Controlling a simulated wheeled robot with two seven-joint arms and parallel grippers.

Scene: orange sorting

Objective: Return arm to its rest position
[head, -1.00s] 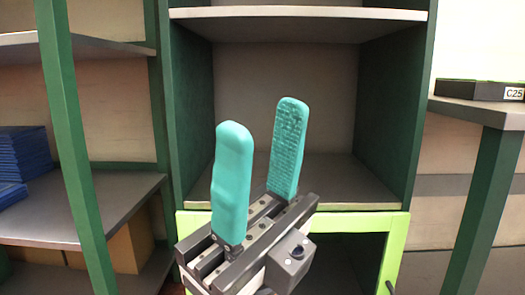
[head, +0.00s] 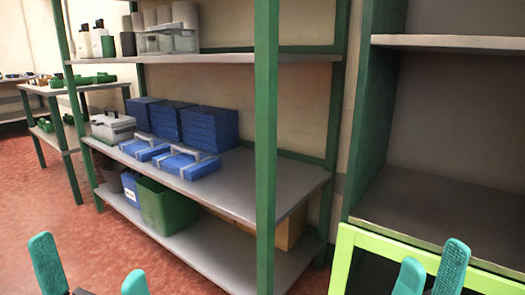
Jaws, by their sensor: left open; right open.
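My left gripper (head: 88,262) is at the bottom left, with two teal fingers spread well apart and nothing between them. My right gripper (head: 431,258) is at the bottom right, in front of the light-green frame of the cabinet. Its teal fingers stand apart with a narrower gap in the picture, and nothing shows between them. Only the fingers of both grippers are in view; the arms behind them are below the picture's edge. No orange is visible.
A green-posted shelf rack (head: 266,140) holds blue cases (head: 208,128) and a green bin (head: 165,205). The cabinet (head: 440,205) with bare shelves stands at the right. A table (head: 60,92) stands far left. Red floor (head: 40,195) is open at the left.

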